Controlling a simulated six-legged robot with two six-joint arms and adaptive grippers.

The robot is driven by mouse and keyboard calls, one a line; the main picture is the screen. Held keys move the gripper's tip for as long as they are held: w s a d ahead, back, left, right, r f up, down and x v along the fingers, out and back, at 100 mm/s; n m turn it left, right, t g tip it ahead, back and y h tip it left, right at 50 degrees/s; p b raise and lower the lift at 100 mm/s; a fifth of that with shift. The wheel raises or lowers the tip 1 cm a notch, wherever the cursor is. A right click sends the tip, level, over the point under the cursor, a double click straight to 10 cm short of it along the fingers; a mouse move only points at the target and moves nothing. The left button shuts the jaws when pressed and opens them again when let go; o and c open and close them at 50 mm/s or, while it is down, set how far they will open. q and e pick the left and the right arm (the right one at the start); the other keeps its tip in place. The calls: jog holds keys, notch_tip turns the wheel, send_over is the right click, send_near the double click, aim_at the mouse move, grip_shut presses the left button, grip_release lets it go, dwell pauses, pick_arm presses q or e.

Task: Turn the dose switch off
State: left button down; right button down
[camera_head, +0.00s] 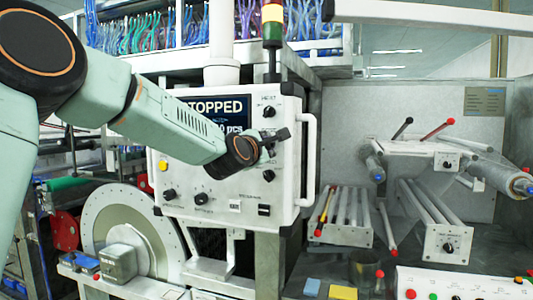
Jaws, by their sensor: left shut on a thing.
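The white control box (235,185) stands in the middle. Its dark screen (222,105) reads "STOPPED", with a line ending in "0 pcs" partly hidden by my arm. My left gripper (274,143) is at the right side of the panel front, shut on a small panel switch that its fingers and wrist mostly cover. I cannot read that switch's label or see its position. A black knob (268,111) shows above the gripper and another knob (268,175) below it. My right gripper is not in view.
A white handle bar (309,160) runs along the box's right edge. Lower knobs (201,199) and a yellow button (163,165) are on the panel. A signal tower (272,25) stands above. A large disc (130,235) is lower left; roller frames (430,215) stand right.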

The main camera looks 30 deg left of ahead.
pick_arm(q)
jog(key=shift+f+n+b, duration=0.1)
jog(key=shift+n+b, duration=0.35)
jog(key=shift+n, duration=0.05)
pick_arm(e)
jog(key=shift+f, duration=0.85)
pick_arm(q)
jog(key=c, duration=1.3)
grip_release()
jog(key=o, duration=0.3)
jog(key=shift+s+d, duration=0.15)
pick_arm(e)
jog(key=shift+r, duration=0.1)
